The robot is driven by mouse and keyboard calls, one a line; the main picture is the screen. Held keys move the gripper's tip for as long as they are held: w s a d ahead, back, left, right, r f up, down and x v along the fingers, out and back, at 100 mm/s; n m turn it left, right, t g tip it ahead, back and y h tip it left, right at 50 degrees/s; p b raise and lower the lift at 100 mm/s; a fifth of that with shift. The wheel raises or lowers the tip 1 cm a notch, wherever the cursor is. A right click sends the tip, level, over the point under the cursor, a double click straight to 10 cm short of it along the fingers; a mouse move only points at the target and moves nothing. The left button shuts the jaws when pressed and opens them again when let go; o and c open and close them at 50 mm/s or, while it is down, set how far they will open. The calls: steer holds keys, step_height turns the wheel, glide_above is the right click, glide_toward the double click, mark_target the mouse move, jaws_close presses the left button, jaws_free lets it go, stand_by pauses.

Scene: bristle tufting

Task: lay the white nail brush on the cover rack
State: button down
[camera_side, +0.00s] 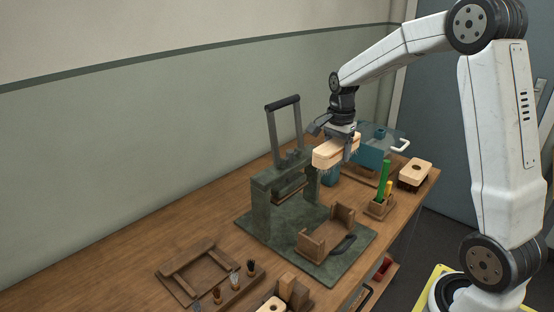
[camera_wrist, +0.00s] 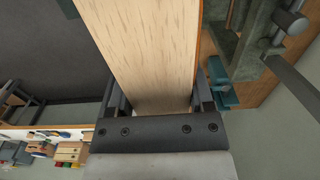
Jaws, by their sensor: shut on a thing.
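My gripper (camera_side: 346,146) is shut on a pale wooden brush block, the white nail brush (camera_side: 332,153). It holds the brush in the air beyond and to the right of the green press, with short bristles faintly visible underneath. In the wrist view the block's plain wooden face (camera_wrist: 152,50) lies between the two fingers, and its bristles are hidden. A low wooden frame with raised rails (camera_side: 181,262), seemingly the cover rack, lies on the bench at the front left. It looks empty and is well apart from the brush.
The green press (camera_side: 262,212) with its tall handle stands mid-bench, with a wooden cradle (camera_side: 313,246) on its base. A blue box (camera_side: 372,153), a small holder with green and yellow sticks (camera_side: 378,208), and another brush (camera_side: 415,172) stand right. A tuft holder (camera_side: 232,290) sits beside the frame.

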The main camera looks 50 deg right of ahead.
steer(key=shift+r, duration=0.6)
steer(key=w+a, duration=1.3)
steer(key=a, duration=0.3)
steer(key=w+a, duration=0.3)
steer(key=a, duration=1.6)
step_height(320, 180, down, 19)
steer(key=shift+d+f, duration=0.2)
steer(key=shift+d, duration=0.05)
steer(key=shift+s+f, duration=0.1)
steer(key=shift+f, duration=0.05)
steer(key=shift+f, duration=2.8)
steer(key=shift+f, duration=1.5)
jaws_free()
